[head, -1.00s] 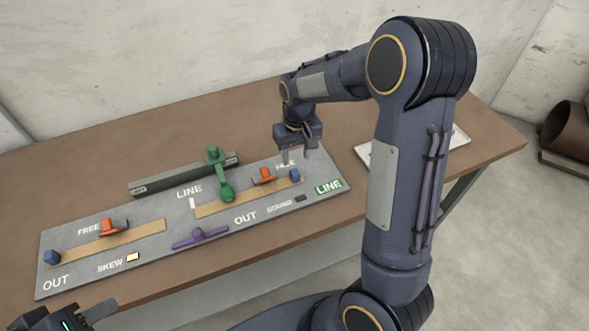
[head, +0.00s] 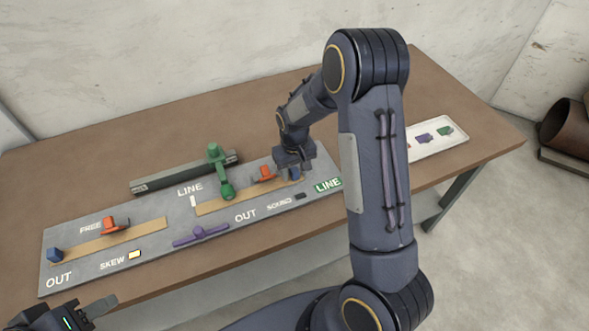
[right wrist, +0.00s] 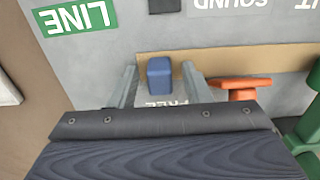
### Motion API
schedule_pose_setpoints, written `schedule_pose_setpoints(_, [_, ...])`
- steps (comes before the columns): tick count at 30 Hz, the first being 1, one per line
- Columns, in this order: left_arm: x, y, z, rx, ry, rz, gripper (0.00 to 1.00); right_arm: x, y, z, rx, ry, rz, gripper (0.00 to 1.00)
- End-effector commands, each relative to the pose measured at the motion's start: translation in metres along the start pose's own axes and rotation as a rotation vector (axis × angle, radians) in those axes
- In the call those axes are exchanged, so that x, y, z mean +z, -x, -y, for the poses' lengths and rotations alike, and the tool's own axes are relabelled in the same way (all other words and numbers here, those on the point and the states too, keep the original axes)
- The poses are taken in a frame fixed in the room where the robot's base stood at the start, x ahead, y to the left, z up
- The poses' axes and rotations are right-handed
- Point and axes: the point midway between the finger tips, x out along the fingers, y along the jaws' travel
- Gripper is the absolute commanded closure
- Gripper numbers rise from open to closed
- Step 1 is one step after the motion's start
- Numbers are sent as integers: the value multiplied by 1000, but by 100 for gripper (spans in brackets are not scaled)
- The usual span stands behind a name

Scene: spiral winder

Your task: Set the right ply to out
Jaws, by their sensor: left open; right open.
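The grey panel (head: 75,278) carries two tan strips. On the right strip (head: 215,207), a blue block (head: 295,175) sits at the right end, by the FREE label, and an orange piece (head: 264,173) is left of it. OUT (head: 245,215) is printed below this strip. My right gripper (head: 294,161) is open over the blue block. In the right wrist view its fingers (right wrist: 159,70) stand either side of the blue block (right wrist: 159,78), with gaps visible. The orange piece (right wrist: 238,87) is outside the fingers. My left gripper (head: 95,309) is open and empty at lower left.
A green lever (head: 227,190) crosses the right strip's left part. A purple handle (head: 201,235) lies at the panel's front. The left strip (head: 140,234) has another blue block (head: 56,255) and orange piece (head: 115,225). A white tray (head: 455,141) stands at right.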

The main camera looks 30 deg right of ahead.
Motion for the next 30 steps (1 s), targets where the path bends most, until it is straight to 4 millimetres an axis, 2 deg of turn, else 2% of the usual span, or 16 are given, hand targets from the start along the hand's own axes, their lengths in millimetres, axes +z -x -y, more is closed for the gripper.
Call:
schedule_pose_setpoints(1, [0,0,0,0,0,0,56,0,0,0,0,0,0,56])
schedule_pose_setpoints(11, [0,0,0,0,0,0,56,0,0,0,0,0,0,100])
schedule_pose_setpoints(19, [1,-2,1,0,0,0,56,0,0,-6,0,-3,0,100])
schedule_pose_setpoints(27, [6,-12,6,0,0,0,56,-1,-1,-64,0,-8,-3,100])
schedule_pose_setpoints(30, [7,-14,6,0,0,0,56,-1,-1,-79,0,-6,-2,100])
